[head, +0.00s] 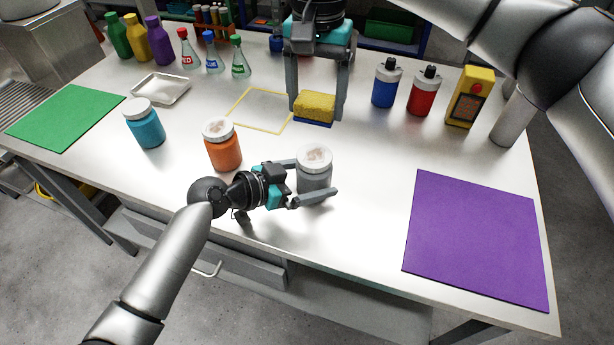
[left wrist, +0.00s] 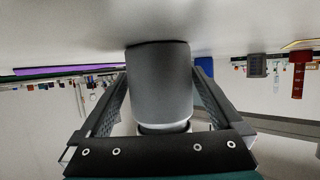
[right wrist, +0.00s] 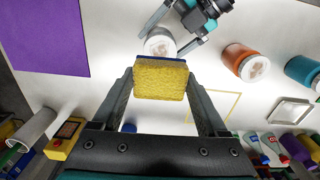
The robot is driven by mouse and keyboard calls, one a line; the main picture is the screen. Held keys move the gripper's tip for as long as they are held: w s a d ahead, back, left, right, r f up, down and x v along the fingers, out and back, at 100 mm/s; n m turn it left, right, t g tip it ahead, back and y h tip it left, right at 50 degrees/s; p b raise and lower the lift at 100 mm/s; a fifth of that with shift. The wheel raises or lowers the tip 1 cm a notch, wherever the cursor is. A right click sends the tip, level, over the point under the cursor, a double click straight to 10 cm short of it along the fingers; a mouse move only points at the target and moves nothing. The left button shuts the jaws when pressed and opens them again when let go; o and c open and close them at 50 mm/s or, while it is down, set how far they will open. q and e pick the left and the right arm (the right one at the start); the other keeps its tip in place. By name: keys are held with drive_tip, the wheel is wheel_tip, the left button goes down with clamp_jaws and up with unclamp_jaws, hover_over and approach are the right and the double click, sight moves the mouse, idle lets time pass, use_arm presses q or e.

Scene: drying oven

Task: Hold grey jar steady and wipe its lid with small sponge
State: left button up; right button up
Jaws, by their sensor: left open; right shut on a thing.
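The grey jar (head: 314,178) stands upright near the front middle of the table. Its white lid (head: 314,157) has brownish smudges. My left gripper (head: 317,177) is open, with one finger on each side of the jar. In the left wrist view the jar body (left wrist: 160,85) sits between the fingers, with gaps beside it. My right gripper (head: 318,114) points down and is shut on the small yellow sponge (head: 315,104), which has a blue underside. The sponge also shows between the fingers in the right wrist view (right wrist: 160,80). It is behind the jar, apart from the lid.
An orange jar (head: 224,152) with a smudged lid stands close left of my left gripper; a blue jar (head: 148,130) is farther left. A yellow outline (head: 233,105) marks the table. Bottles (head: 385,88) stand back right. A purple mat (head: 478,240) and green mat (head: 65,118) lie clear.

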use_arm(q)
drive_tip(key=c, duration=1.1)
